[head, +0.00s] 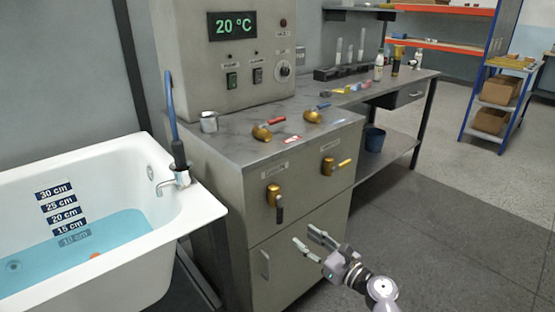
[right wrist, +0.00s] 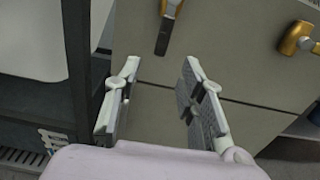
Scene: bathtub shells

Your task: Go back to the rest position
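My right gripper (head: 312,241) is in front of the grey cabinet (head: 215,225), below its brass valves. It is open, and nothing is between its fingers. In the right wrist view my right gripper (right wrist: 157,95) shows two separated fingers with the cabinet front (right wrist: 235,115) behind them. The fingers look apart from the cabinet. My left gripper is not in the head view.
A white bathtub (head: 180,215) with blue water stands at the left. The cabinet front has a brass valve with a dark handle (head: 274,195) and one with a yellow handle (head: 329,166). A workbench (head: 405,85) extends behind. Grey floor at the right is clear.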

